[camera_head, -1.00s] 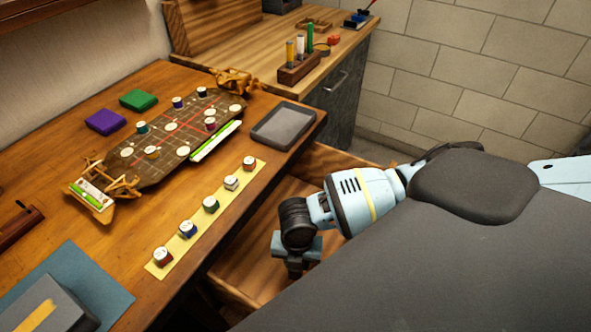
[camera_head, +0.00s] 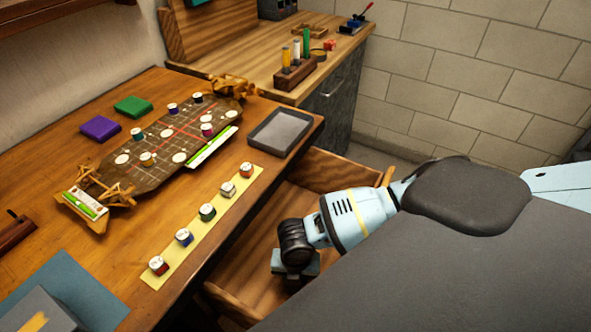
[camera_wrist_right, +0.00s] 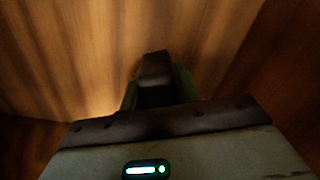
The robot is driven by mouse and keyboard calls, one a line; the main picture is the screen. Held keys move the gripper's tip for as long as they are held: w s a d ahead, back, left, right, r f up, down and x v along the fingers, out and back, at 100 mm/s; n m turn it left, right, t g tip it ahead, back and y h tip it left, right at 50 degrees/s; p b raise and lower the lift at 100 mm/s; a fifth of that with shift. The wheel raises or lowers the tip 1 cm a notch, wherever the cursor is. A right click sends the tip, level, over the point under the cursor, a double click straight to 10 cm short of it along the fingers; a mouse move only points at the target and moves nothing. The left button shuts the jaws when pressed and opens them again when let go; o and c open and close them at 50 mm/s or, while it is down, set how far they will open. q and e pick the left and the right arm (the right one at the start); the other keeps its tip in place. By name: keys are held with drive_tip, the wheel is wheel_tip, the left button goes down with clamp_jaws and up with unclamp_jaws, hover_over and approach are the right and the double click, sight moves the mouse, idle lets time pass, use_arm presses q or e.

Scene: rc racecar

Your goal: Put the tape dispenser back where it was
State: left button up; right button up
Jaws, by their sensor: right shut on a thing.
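My right gripper (camera_head: 296,266) is low inside the open wooden drawer (camera_head: 245,287); its fingertips are mostly hidden behind my wrist in the head view. In the right wrist view the gripper (camera_wrist_right: 157,92) is shut on a dark, blocky thing (camera_wrist_right: 155,68), which I take to be the tape dispenser. Its shape is too dark to make out fully. I cannot tell whether it touches the drawer floor. My left gripper is in no view.
The table beside the drawer holds a game board (camera_head: 165,145), a grey tray (camera_head: 281,133) and a yellow strip (camera_head: 215,212) with several small pots. A counter (camera_head: 262,78) stands behind. The drawer walls are close around my right gripper.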

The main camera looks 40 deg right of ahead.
drive_tip(key=o, duration=0.9)
wheel_tip(320, 180, up, 12)
drive_tip(key=shift+f+p, duration=0.2)
drive_tip(key=shift+p, duration=0.65)
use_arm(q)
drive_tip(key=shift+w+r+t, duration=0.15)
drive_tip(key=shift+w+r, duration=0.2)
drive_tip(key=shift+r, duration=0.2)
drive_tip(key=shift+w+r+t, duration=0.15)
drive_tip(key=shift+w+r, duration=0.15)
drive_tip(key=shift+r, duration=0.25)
use_arm(e)
drive_tip(key=shift+r, duration=0.35)
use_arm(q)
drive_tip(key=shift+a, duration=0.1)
